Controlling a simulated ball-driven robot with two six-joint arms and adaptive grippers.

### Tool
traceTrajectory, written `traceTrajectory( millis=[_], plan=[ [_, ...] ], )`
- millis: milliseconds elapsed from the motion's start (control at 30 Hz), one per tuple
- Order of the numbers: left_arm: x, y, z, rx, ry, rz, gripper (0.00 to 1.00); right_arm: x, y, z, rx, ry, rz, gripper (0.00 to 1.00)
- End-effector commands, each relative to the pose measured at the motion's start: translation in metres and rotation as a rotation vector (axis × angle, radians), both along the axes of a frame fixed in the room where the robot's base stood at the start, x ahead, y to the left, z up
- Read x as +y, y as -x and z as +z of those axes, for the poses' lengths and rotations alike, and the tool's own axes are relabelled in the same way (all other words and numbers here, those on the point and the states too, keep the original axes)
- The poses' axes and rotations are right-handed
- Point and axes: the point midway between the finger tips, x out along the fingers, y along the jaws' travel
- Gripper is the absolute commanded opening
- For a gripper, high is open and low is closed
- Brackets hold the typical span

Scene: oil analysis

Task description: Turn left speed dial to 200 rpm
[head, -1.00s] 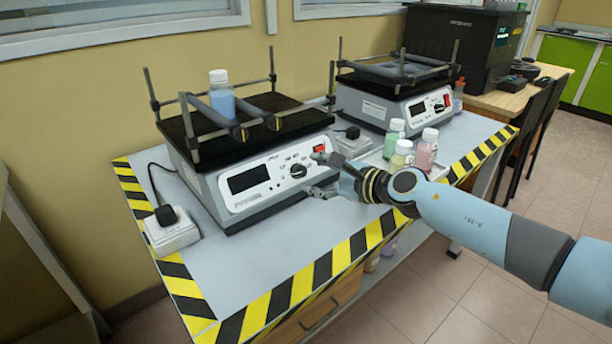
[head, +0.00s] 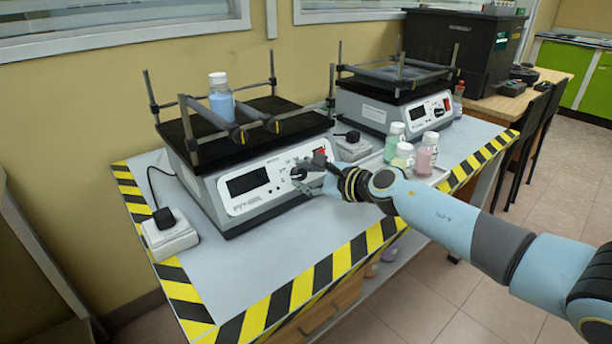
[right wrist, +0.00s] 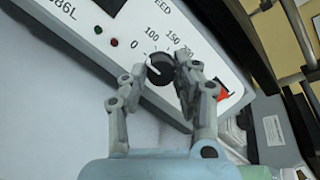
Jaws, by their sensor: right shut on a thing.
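The left shaker (head: 245,192) stands on the table, with a dark display and a black speed dial (head: 298,173) on its front. The dial (right wrist: 160,70) shows between my fingers in the right wrist view, under the printed scale 0, 100, 150 and 200. A white mark on the dial's left side lies near the 0. My right gripper (head: 311,178) is at the front panel and shut on the dial; its fingers (right wrist: 155,82) lie either side of it in the wrist view. The right finger hides part of the scale. My left gripper is out of view.
A red switch (right wrist: 221,91) is right of the dial, close to my right finger. A blue-filled bottle (head: 221,97) stands on the shaker's platform. A second shaker (head: 392,108) and several bottles (head: 426,152) are at the right. The table front is clear.

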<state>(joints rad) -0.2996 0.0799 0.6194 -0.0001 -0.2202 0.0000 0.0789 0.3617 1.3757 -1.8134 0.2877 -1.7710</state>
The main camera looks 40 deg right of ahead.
Motion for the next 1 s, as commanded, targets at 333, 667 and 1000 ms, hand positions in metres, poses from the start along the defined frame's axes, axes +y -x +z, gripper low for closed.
traceTrajectory(
  millis=[333, 667, 1000],
  plan=[
    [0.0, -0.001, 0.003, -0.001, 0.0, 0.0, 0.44, 0.0, 0.0, 0.001, 0.003, -0.039, -0.021, 0.0],
    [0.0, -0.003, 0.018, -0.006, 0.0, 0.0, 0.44, 0.001, 0.0, 0.002, 0.018, -0.231, -0.124, 0.0],
    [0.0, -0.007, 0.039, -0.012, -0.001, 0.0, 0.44, 0.003, 0.001, 0.002, 0.042, -0.516, -0.275, 0.0]
  ],
)
